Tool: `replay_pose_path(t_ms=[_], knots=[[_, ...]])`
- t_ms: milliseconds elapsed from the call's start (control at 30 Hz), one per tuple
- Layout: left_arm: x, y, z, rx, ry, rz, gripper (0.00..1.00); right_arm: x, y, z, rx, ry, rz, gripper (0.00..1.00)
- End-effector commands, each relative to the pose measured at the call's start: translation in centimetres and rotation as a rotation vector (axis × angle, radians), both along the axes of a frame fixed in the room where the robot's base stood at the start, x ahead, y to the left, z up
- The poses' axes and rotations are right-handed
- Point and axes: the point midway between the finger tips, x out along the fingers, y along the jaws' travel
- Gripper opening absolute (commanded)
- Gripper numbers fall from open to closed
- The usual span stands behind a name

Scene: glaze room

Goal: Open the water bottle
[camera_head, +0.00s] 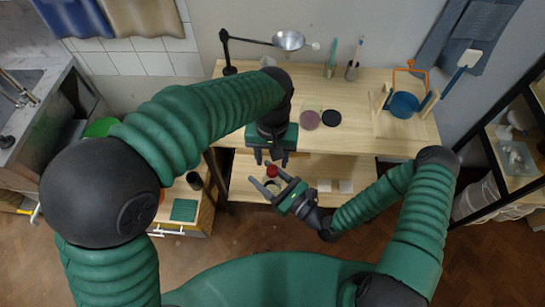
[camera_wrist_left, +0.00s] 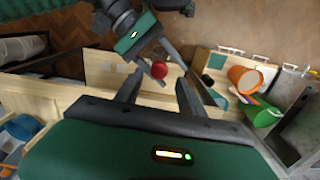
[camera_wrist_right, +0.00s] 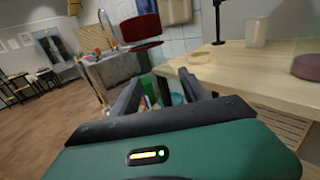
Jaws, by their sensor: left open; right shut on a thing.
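The water bottle shows mainly by its red cap (camera_head: 272,171), between my two grippers in the head view. The red cap also shows in the left wrist view (camera_wrist_left: 159,71) and, dark red, above the fingers in the right wrist view (camera_wrist_right: 140,28). The bottle's body is hard to make out. My right gripper (camera_head: 267,187) is shut on the bottle below its cap. My left gripper (camera_head: 268,158) is open and empty, pointing down just above the cap in the head view. In the left wrist view its fingers (camera_wrist_left: 157,90) stand apart, with the cap beyond their tips.
A wooden workbench (camera_head: 350,88) with a lower shelf (camera_head: 315,168) stands ahead. It bears a lamp (camera_head: 288,40), a mauve disc (camera_head: 310,120), a black disc (camera_head: 331,118) and a blue bowl (camera_head: 404,104). A wooden cabinet stands left, with a green mat (camera_head: 184,210).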

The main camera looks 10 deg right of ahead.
Motion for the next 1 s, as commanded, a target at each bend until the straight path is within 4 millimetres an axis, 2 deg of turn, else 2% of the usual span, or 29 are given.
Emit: replay_pose_path(t_ms=[233,400,533,800,1000], knots=[[0.4,-0.3,2.0,0.002,0.004,-0.510,0.46,0.0,0.0,0.0,0.001,-0.001,0.000,0.00],[0.4,-0.3,2.6,0.004,0.009,-0.724,0.46,0.0,0.0,0.0,0.001,-0.001,0.000,0.00],[0.4,-0.3,1.2,0.005,0.013,-0.747,0.46,0.0,0.0,0.0,0.001,-0.001,0.000,0.00],[0.3,-0.3,-3.8,0.005,0.013,-0.745,0.46,0.0,0.0,0.0,0.001,-0.001,0.000,0.00],[0.3,-0.3,-5.2,0.004,0.009,-0.743,0.46,0.0,0.0,0.1,0.001,-0.001,0.000,0.00]])
